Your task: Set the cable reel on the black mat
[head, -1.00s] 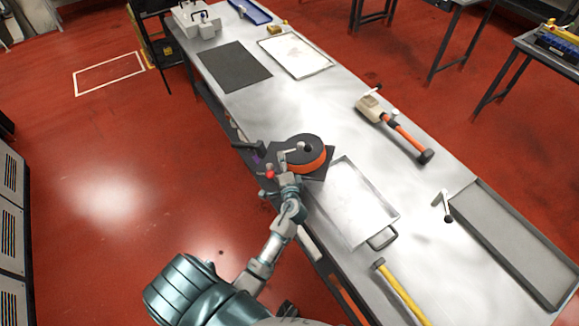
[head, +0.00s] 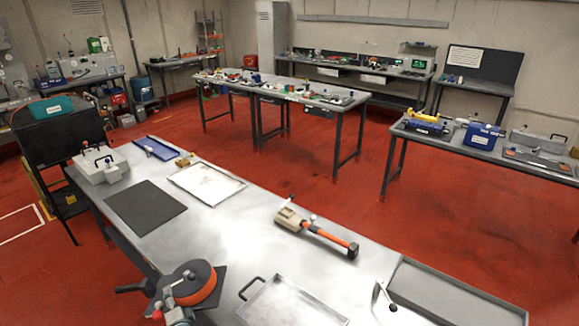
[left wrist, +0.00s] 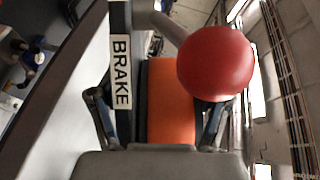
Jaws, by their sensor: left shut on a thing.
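The cable reel (head: 204,286), with a dark face and an orange band, is at the near left edge of the metal table, low in the head view. A dark square-cornered piece shows under or behind it; I cannot tell if it belongs to the reel. My left gripper (head: 178,317) is at the reel's near side, partly cut off. In the left wrist view, its fingers (left wrist: 153,120) are shut on the reel's orange part (left wrist: 168,105), beside a "BRAKE" label and a red ball knob (left wrist: 215,62). The black mat (head: 145,208) lies flat and bare farther along the table. My right gripper is not in view.
A shallow tray with a white sheet (head: 207,183) lies beside the mat. A white box with handles (head: 101,164) and a blue tray (head: 156,147) stand beyond it. An orange-handled tool (head: 318,234) and metal trays (head: 290,305) lie to the right.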

